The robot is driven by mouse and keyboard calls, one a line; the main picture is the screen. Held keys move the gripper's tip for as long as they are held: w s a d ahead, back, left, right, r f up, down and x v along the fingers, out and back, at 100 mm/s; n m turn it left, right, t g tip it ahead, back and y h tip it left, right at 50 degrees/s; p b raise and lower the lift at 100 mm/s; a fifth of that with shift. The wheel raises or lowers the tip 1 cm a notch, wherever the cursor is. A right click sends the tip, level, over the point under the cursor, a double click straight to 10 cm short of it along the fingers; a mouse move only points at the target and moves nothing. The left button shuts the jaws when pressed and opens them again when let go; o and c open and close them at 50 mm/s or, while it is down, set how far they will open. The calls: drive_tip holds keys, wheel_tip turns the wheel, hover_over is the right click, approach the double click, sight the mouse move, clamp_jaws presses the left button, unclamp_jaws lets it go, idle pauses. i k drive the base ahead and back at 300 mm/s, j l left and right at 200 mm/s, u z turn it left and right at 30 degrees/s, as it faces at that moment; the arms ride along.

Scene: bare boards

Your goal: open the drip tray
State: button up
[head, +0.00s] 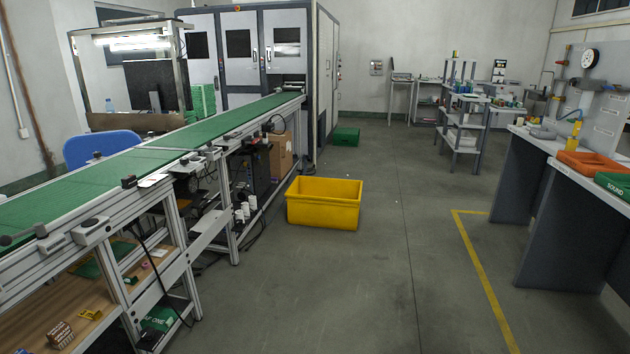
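No drip tray can be made out in the head view. My gripper is not in this view, and neither is my arm. A yellow bin (324,204) stands open on the floor near the middle of the view, beside the conveyor frame, but nothing marks it as a drip tray.
A green conveyor (160,157) runs along the left to a large grey machine cabinet (236,45). A workbench (570,162) with an orange tray (597,166) stands at right. A shelf rack (462,122) is further back. The grey floor (415,260) between is clear.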

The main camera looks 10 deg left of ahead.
sight(185, 203)
drive_tip(key=i+u, duration=0.3)
drive_tip(key=i, duration=0.65)
drive_tip(key=i+l+u, duration=0.1)
drive_tip(key=i+u, duration=0.2)
drive_tip(key=i, duration=0.7)
drive_tip(key=i+u, duration=0.1)
drive_tip(key=i, duration=0.5)
drive_tip(key=i+l+u, duration=0.1)
drive_tip(key=i, duration=0.5)
drive_tip(key=i+l+u, duration=0.1)
drive_tip(key=i, duration=0.5)
drive_tip(key=i+l+u, duration=0.2)
drive_tip(key=j, duration=0.1)
